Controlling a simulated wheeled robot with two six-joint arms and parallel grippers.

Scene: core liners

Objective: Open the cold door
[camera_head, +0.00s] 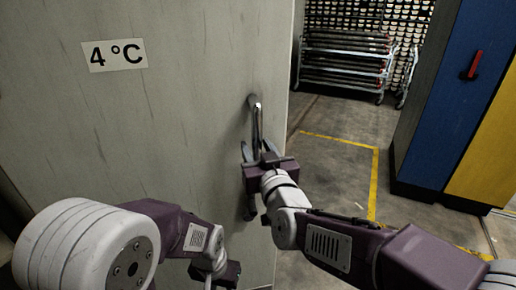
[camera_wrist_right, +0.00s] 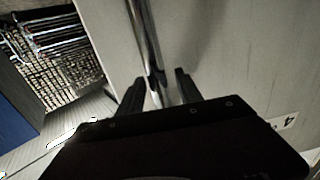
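The cold door (camera_head: 180,130) is a large pale grey panel with a "4 °C" label, and it fills the left of the head view. Its upright metal handle (camera_head: 257,122) is near the door's right edge, and it also shows in the right wrist view (camera_wrist_right: 146,40). My right gripper (camera_head: 258,149) is at the handle's lower part, fingers on either side of the bar. In the wrist view the fingers (camera_wrist_right: 158,84) stand apart with gaps beside the bar. My left gripper (camera_head: 228,272) is low in front of the door, its fingers hard to make out.
A metal trolley rack (camera_head: 345,62) stands at the back. A blue cabinet door (camera_head: 450,100) with a red handle (camera_head: 475,65) and a yellow panel (camera_head: 488,150) are at the right. Yellow lines (camera_head: 374,180) mark the clear concrete floor (camera_head: 335,175) between.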

